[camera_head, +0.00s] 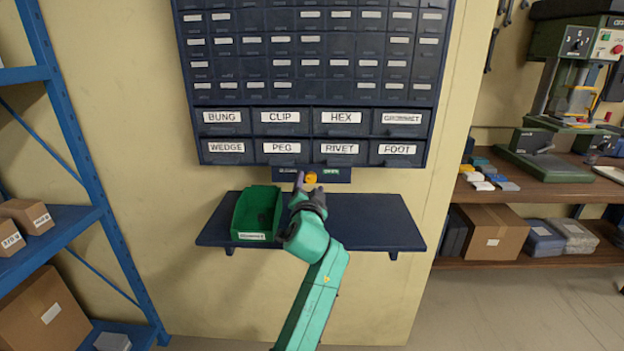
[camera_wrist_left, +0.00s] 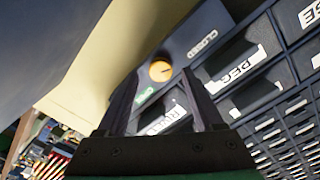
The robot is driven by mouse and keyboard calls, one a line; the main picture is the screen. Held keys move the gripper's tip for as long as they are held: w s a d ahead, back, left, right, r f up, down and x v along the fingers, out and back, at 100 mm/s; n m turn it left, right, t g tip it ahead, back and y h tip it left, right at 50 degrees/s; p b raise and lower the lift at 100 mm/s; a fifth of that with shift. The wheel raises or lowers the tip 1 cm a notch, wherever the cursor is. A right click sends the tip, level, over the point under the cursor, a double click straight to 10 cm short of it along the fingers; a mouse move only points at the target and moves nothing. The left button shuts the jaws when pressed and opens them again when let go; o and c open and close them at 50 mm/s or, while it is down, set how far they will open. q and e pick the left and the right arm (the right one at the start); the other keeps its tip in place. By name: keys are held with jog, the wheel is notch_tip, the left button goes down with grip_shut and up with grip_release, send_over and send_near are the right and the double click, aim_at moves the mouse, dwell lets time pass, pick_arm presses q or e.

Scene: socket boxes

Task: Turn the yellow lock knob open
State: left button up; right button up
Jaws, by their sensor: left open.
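The yellow lock knob (camera_head: 311,178) sits on a dark plate (camera_head: 341,177) under the drawer cabinet. It also shows as a round orange-yellow knob in the left wrist view (camera_wrist_left: 160,71), with a small dark mark on its face. The wrist view shows a white CLOSED label (camera_wrist_left: 203,44) and a green OPEN label (camera_wrist_left: 146,95) on opposite sides of it. My left gripper (camera_head: 310,184) is open, its two fingers either side of the knob. In the wrist view the knob appears between and just beyond the fingertips (camera_wrist_left: 160,80); contact cannot be told. My right gripper is not in view.
The labelled drawer cabinet (camera_head: 311,134) is directly above the knob. A navy shelf (camera_head: 378,222) below holds a green bin (camera_head: 256,213) left of my arm; its right half is clear. Blue racking (camera_head: 82,150) stands left, a workbench (camera_head: 530,187) right.

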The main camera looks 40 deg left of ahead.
pick_arm(q)
jog(key=shift+x, duration=0.9)
grip_shut()
